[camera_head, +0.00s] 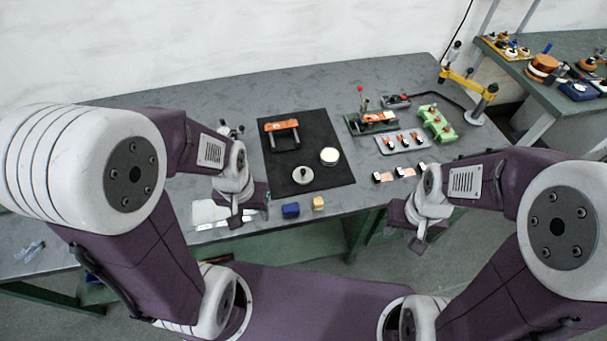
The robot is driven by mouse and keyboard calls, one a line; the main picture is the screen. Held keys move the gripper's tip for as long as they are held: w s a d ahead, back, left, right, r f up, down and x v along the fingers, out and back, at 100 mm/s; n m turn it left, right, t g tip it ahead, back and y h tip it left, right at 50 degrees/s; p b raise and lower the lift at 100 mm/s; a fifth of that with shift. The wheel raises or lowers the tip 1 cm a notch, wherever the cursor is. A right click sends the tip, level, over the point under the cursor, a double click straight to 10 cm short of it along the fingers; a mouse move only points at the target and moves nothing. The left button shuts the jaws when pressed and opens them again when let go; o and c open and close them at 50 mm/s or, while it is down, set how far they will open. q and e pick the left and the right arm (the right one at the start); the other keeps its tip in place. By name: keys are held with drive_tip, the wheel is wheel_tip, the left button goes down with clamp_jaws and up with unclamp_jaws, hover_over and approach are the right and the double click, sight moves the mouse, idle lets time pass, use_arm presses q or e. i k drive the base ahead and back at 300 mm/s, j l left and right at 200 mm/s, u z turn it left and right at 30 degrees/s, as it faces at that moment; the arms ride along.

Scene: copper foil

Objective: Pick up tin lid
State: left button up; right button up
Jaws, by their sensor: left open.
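The tin lid (302,175) looks like a round, silver-grey disc with a small knob, lying on the front part of the black mat (338,178). A round tin (330,157) with a pale top stands behind it to the right. My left gripper (238,217) is open, left of the lid and apart from it, over the table's front edge area. My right gripper (418,243) hangs in front of the table at the right, away from the lid. Its jaws are too small to read.
An orange-handled tool (282,127) lies at the back of the mat. A grey tray (404,142) and a green holder (437,124) stand right. The table behind the mat is clear.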

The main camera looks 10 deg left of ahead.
sight(302, 176)
drive_tip(key=i+j+z, duration=0.15)
drive_tip(key=z, duration=0.3)
drive_tip(key=i+j+z, duration=0.15)
drive_tip(key=z, duration=0.35)
drive_tip(key=j, duration=0.1)
